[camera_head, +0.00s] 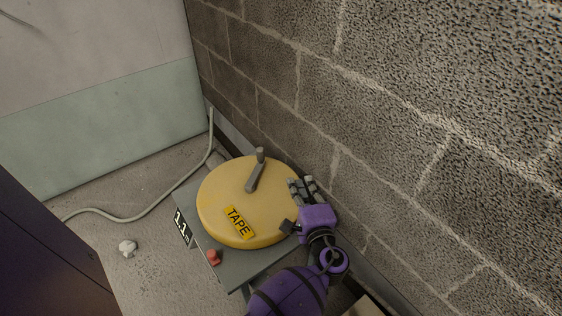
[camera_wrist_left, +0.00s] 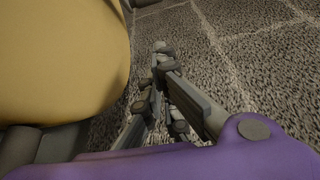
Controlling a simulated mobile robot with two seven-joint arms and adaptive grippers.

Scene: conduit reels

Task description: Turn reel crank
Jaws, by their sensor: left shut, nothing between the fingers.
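A round yellow reel (camera_head: 222,190) labelled TAPE lies flat on a small grey stand. A grey crank (camera_head: 255,172) with an upright knob (camera_head: 260,154) sits on top of the reel, its arm pointing away toward the block wall. My left gripper (camera_head: 300,183) is at the right edge of the reel, between reel and wall. It is shut and empty, apart from the crank. In the left wrist view the fingers (camera_wrist_left: 158,75) are together, with the yellow reel (camera_wrist_left: 60,60) on the left; the crank does not show there. My right gripper is not in view.
The grey stand (camera_head: 213,240) carries a number plate (camera_head: 182,228) and a red knob (camera_head: 213,257). A block wall (camera_head: 420,120) stands close on the right. A dark cabinet (camera_head: 45,250) is at left.

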